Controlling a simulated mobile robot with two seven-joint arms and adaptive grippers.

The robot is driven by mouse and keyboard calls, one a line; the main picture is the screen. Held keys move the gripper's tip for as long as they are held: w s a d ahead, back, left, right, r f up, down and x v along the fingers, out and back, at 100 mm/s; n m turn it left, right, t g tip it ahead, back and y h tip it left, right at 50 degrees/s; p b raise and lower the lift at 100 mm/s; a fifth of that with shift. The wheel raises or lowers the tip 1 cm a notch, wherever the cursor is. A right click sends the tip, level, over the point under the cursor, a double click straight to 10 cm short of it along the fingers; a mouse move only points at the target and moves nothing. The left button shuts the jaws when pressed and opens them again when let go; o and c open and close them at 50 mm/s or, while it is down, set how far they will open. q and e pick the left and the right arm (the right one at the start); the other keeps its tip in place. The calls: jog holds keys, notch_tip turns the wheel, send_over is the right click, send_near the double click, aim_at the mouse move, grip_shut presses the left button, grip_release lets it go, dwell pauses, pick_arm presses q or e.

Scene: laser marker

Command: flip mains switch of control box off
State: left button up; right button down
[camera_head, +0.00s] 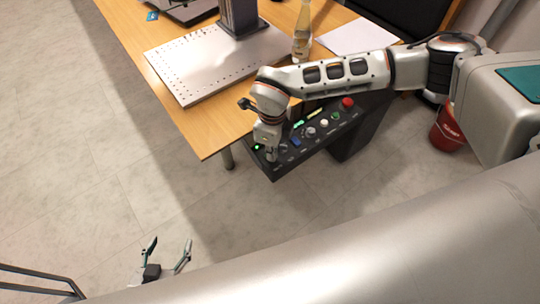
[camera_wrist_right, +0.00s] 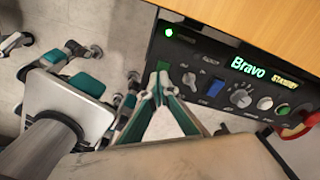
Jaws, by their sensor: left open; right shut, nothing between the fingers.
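The control box (camera_head: 345,128) is a dark panel beside the table edge, with a row of knobs and buttons. In the right wrist view its panel (camera_wrist_right: 222,58) shows a lit green lamp, a "Bravo" display, a grey knob, a blue switch and a larger dial. My right gripper (camera_head: 271,157) is at the panel's left end, shut and empty. In the wrist view its fingertips (camera_wrist_right: 161,75) meet over the panel left of the grey knob, hiding what lies beneath; contact cannot be told. The labels are too small to identify the mains switch. My left gripper (camera_head: 167,254) is open, low over the floor.
The wooden table (camera_head: 205,135) carries a perforated metal plate (camera_head: 195,82) with a column, a bottle (camera_head: 302,38) and white paper (camera_head: 357,36). A red emergency button (camera_head: 348,102) sits at the box's right. A red bucket (camera_head: 447,132) stands on the floor, which is clear at left.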

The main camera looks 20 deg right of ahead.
jog(key=shift+f, duration=0.25)
jog(key=shift+r+p, duration=1.35)
jog(key=shift+r, duration=0.6)
jog(key=shift+r+p, duration=1.15)
jog(key=shift+r, duration=0.45)
